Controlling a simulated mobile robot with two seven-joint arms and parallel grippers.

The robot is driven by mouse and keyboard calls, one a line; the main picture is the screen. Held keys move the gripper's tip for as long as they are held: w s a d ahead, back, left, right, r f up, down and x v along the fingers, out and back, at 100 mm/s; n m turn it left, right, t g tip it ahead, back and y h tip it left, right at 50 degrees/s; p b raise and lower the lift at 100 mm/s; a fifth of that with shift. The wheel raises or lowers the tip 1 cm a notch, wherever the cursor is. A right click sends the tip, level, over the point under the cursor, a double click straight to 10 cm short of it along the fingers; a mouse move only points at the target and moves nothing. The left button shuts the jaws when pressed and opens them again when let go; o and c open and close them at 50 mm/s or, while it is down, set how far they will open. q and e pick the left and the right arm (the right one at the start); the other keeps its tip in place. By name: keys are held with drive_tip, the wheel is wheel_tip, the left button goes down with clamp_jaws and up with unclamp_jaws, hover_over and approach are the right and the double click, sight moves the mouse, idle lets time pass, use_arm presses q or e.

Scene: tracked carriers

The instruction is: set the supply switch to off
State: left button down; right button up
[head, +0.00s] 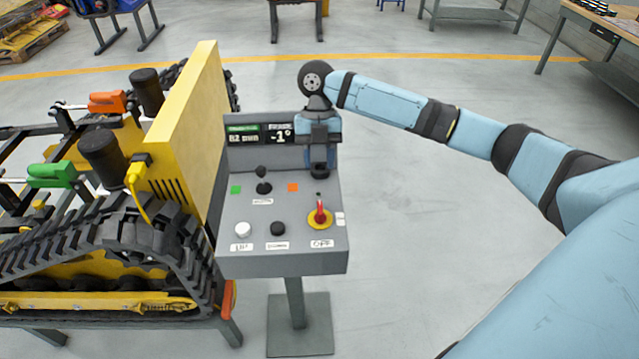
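The supply switch is a red handle (320,213) on a yellow disc (313,224), at the right of the grey control console's sloped top (290,262). An OFF label (321,243) lies below the disc and a smaller label (340,218) is at its right. The handle shows upright in the picture, its end away from the OFF label; its exact turn is hard to judge. My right gripper (319,182) points down just above and behind the switch, apart from it as far as I can see. Its finger gap is not clear. My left gripper is out of view.
The console also carries a black joystick (264,187), a white button (242,230), a black button (278,229) and a display (244,135). A tracked carrier with a tall yellow plate (190,130) stands close at left. The floor at right is clear.

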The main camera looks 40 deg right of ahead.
drive_tip(key=shift+v, duration=1.35)
